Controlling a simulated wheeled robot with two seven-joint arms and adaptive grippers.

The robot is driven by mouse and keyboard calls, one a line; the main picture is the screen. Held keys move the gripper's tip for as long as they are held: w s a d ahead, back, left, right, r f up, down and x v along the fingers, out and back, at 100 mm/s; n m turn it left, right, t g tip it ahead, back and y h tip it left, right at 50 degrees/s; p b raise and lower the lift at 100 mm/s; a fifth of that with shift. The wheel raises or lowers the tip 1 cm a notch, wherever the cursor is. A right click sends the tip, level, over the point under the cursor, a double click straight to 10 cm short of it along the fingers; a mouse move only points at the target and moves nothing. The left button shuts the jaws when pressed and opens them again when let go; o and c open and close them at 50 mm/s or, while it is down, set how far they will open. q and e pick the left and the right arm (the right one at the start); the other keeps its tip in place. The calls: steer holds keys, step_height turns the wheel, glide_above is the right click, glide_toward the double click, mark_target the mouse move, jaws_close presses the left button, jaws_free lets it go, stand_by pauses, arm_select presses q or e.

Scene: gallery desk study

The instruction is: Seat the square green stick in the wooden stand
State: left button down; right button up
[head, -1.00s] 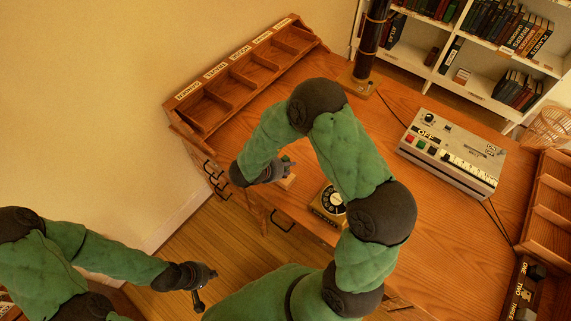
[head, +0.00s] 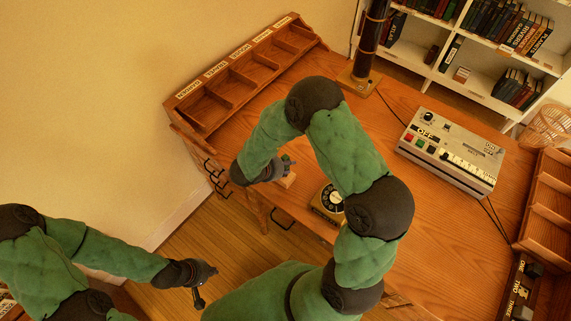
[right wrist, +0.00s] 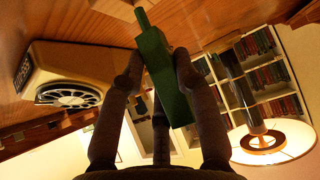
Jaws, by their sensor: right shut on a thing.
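The square green stick (right wrist: 163,75) is in the right wrist view, gripped between the fingers of my right gripper (right wrist: 155,80). It lies tilted across the view, with a thinner peg at its upper end. In the head view my right gripper (head: 284,168) is over the desk's near left edge, and the stick is mostly hidden there. A small pale wooden block (head: 287,181), which looks like the wooden stand, is just below this gripper in the picture. I cannot tell whether stick and stand touch. My left gripper (head: 206,278) is empty, its fingers apart, over the floor.
A rotary telephone (head: 328,204) stands to the right of my right gripper and also shows in the right wrist view (right wrist: 70,80). A labelled wooden sorter (head: 245,75) lines the desk's back left. A grey push-button machine (head: 452,152) stands to the right. The middle of the desk (head: 425,225) is bare.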

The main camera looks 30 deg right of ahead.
steer(key=shift+p, duration=0.4)
stand_by(0.5)
steer(key=shift+f, duration=0.25)
steer(key=shift+f, duration=0.3)
steer(key=shift+f+b, duration=0.65)
steer(key=shift+f, duration=0.6)
steer(key=o, duration=1.2)
steer(key=shift+c, duration=0.2)
steer(key=v, duration=1.2)
